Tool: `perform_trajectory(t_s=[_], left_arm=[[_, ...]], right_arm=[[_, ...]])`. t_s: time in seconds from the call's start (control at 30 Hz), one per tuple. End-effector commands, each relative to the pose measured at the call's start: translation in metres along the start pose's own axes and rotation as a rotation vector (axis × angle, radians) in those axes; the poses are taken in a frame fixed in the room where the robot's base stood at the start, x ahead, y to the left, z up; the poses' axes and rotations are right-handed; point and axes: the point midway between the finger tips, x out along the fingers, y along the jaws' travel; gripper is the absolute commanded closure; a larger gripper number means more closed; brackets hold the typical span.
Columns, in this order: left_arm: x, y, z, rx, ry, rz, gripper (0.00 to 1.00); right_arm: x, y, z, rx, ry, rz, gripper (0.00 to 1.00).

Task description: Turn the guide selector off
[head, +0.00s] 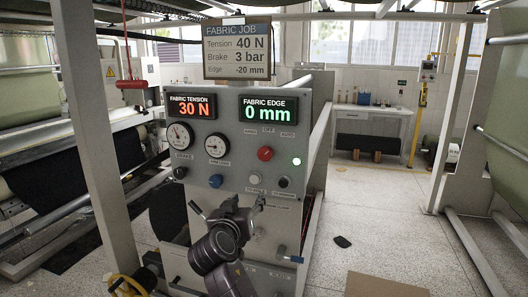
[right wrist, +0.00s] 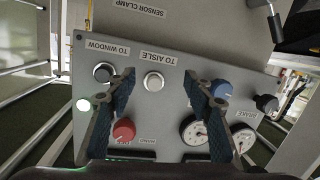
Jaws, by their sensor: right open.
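The grey control panel (head: 232,140) faces me in the head view. A round red knob (head: 265,153) sits below the FABRIC EDGE display, with small labels above it that seem to read HAND, OFF and AUTO. I cannot tell which way it points. The red knob (right wrist: 124,130) also shows in the right wrist view, upside down, beside the left-hand finger. My right gripper (head: 228,206) is open and empty in front of the panel, below the red knob. In the right wrist view, its fingers (right wrist: 160,78) stand either side of a white button (right wrist: 153,81) labelled TO AISLE.
A green lamp (head: 296,161) is lit right of the red knob. A blue knob (head: 215,181), a black knob (head: 180,172) and gauges (head: 181,136) are to the left. A TO WINDOW button (right wrist: 103,72) is close to one finger. A sign (head: 237,50) stands above the panel.

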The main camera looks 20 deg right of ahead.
Motion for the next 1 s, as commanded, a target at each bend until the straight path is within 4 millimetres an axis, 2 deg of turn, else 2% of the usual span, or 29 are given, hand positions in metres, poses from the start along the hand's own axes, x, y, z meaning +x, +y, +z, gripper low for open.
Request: perform_trajectory(t_s=[0.03,0.1,0.23,0.37,0.7,0.83,1.0], left_arm=[[-0.001,0.003,-0.004,0.0,0.005,0.004,0.6],[-0.002,0.006,-0.006,0.0,0.008,0.007,0.6],[-0.003,0.008,-0.005,0.001,0.007,0.009,0.6],[-0.01,0.007,-0.002,0.001,0.0,0.008,0.6],[-0.036,-0.002,0.007,0.001,-0.016,-0.001,0.6],[-0.04,-0.002,0.006,0.0,-0.016,-0.001,0.6],[-0.04,-0.002,0.005,0.0,-0.015,-0.001,0.6]], right_arm=[[-0.009,0.012,-0.037,0.051,0.042,0.033,0.53],[-0.02,0.028,-0.072,0.107,0.084,0.073,0.53],[-0.033,0.046,-0.106,0.168,0.127,0.113,0.53],[-0.026,0.052,-0.116,0.179,0.135,0.125,0.53],[0.026,0.058,-0.122,0.174,0.135,0.123,0.53],[0.037,0.059,-0.121,0.175,0.134,0.122,0.53],[0.041,0.059,-0.12,0.178,0.134,0.121,0.53]])
